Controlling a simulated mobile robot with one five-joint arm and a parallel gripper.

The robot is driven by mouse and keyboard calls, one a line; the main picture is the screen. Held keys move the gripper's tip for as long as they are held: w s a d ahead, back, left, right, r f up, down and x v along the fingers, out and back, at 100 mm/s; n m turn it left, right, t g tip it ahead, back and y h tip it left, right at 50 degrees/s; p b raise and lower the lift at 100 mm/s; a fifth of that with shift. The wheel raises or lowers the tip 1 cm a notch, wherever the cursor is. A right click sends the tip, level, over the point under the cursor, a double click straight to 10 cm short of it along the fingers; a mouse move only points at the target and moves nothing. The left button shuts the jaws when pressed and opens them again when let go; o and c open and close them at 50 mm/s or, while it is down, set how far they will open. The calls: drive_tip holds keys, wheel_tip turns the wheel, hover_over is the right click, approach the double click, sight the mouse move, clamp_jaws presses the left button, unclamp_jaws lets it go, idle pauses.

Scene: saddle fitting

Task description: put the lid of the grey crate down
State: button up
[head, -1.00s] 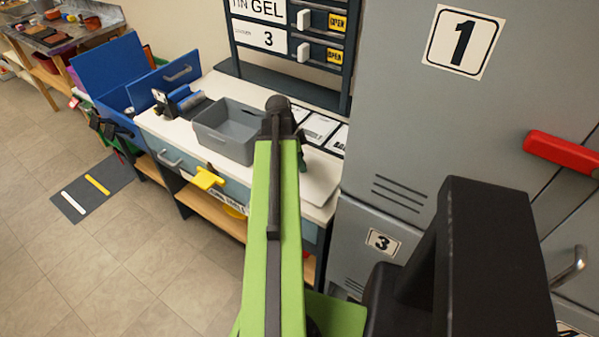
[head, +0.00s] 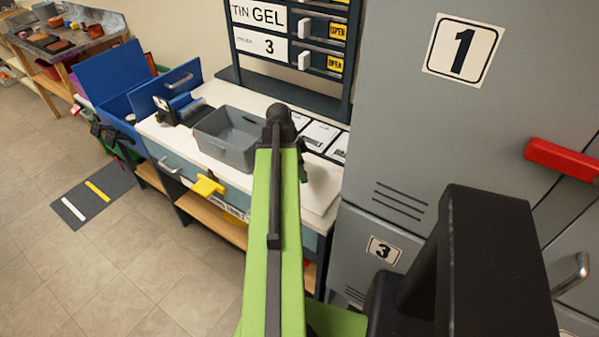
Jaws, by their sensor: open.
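The grey crate (head: 212,148) is an open-topped grey bin on the white bench top, left of the end of my arm. Its inside shows and looks empty. I cannot make out a lid on it; part of its right side is behind my arm. My green arm reaches up over the bench front to a dark joint. Only a small dark part of my gripper (head: 302,152) shows, just right of the arm, over the bench and right of the crate. The gripper is open, and its fingertips are mostly hidden behind the arm.
A blue box (head: 112,75) with its lid raised stands left of the bench. A yellow handle (head: 208,186) sticks out at the bench front. White cards (head: 319,135) lie behind the arm. Grey lockers (head: 400,130) with a red handle (head: 562,158) close off the right.

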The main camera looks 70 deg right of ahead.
drive_tip(key=p+v, duration=1)
drive_tip(key=v, duration=0.1)
drive_tip(key=shift+r+p, duration=0.35)
drive_tip(key=shift+w+a, duration=0.1)
drive_tip(key=shift+a, duration=0.05)
